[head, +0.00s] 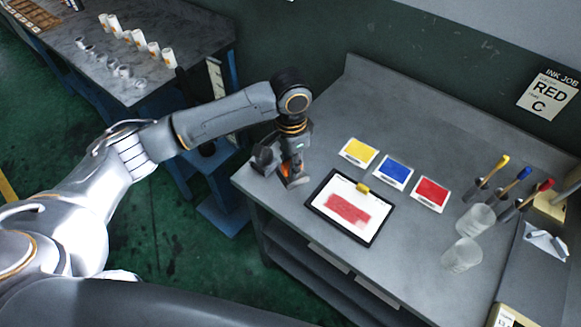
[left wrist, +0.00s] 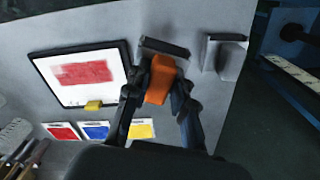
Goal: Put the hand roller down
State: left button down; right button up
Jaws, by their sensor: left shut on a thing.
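The hand roller has an orange handle (left wrist: 160,79) and a dark grey head (left wrist: 163,48) in the left wrist view. My left gripper (left wrist: 157,97) is shut on the handle, one finger on each side. In the head view my left gripper (head: 289,168) points down at the table's left end, left of the framed board, and mostly hides the roller. I cannot tell whether the roller touches the tabletop. A grey block-like holder (left wrist: 226,56) stands beside the roller, apart from it, near the table edge. My right gripper is not in view.
The grey table (head: 400,120) bears a black-framed board (head: 322,208) with a red print, and yellow (head: 360,151), blue (head: 393,171) and red (head: 431,194) cards. Clear jars (head: 463,253) and several colour-tipped tools (head: 488,172) stand at right. Another bench (head: 150,40) is behind left.

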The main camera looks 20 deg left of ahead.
pick_arm(q)
jog(key=shift+w+f, duration=0.4)
jog(key=shift+f, duration=0.1)
jog(key=f, duration=0.1)
jog(key=f+p, duration=0.1)
jog(key=f, duration=0.1)
jog(key=shift+w+a, duration=0.2)
jog(key=shift+f, duration=0.3)
jog(key=shift+f, duration=0.15)
jog(key=c, duration=1.1)
grip_release()
notch_tip(320, 180, up, 12)
jog(key=shift+r+b, duration=0.15)
jog(key=shift+b, duration=0.85)
